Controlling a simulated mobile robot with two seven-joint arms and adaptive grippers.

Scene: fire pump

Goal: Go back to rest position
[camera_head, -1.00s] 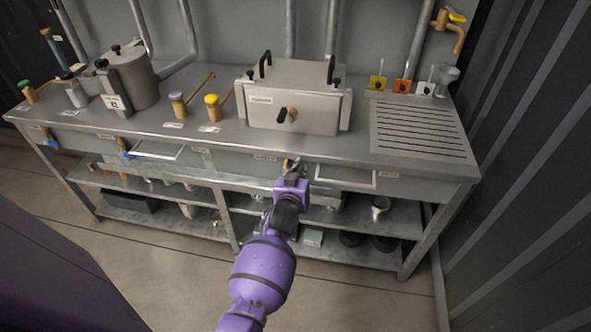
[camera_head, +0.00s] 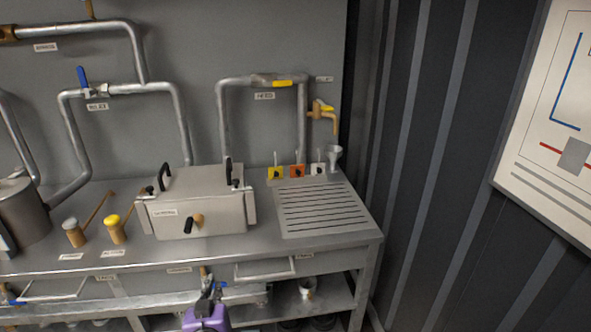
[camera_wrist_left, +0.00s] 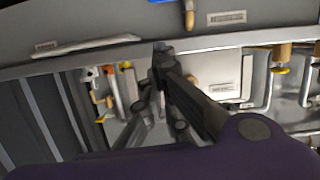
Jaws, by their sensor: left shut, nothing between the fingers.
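My left gripper (camera_head: 208,297) shows at the bottom of the head view, in front of the bench's front edge and below the metal box (camera_head: 197,201). It is shut and empty. In the left wrist view, the dark fingers (camera_wrist_left: 160,62) come together in the middle, with the bench front, drawer handles and the box beyond them. Most of the left arm lies below the head view's lower edge. My right gripper shows in neither view.
Pipes with a blue-handled valve (camera_head: 84,79) and a brass tap (camera_head: 322,114) run along the back wall. A wall diagram (camera_head: 548,120) hangs at right.

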